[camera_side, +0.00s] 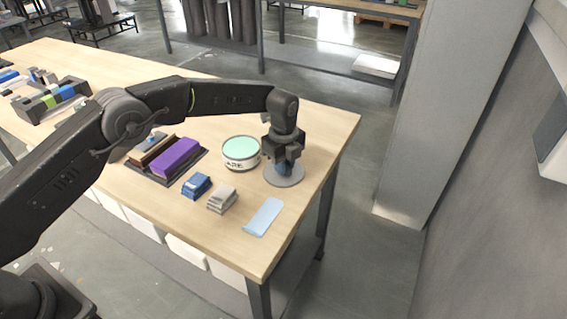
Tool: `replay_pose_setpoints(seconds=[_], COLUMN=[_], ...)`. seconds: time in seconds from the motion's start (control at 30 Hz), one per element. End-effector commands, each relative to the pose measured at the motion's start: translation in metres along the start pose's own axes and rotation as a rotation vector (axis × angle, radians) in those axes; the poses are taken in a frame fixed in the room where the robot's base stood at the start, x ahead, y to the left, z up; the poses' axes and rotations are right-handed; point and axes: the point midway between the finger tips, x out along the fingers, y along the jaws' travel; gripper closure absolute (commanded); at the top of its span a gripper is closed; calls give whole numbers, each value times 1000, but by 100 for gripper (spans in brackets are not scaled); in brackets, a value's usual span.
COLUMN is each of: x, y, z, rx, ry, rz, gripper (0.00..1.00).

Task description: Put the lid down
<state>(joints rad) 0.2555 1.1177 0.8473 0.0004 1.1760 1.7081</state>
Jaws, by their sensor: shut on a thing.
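A round grey lid (284,176) is at the right part of the wooden table, under my gripper (285,162). My gripper points down and is shut on the lid at its middle, where something dark blue shows between the fingers. I cannot tell whether the lid touches the table top or is just above it. A round white tin (241,160) with dark lettering and a mint-green top surface stands just left of the lid and my gripper.
A tray (197,163) with a purple block stands left of the tin. A blue block (196,186), a beige-grey stack (222,199) and a light blue cloth (263,217) lie in front. The table's right edge (345,150) is close to the lid.

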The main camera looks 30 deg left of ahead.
Motion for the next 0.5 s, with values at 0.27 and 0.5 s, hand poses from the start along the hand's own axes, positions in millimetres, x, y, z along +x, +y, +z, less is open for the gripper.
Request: replay_pose_setpoints(seconds=[0.27, 0.5], x=[3, 3], y=[0, 0], z=[0, 0], rx=[0, 0], ry=[0, 0], rz=[0, 0], gripper=[73, 57])
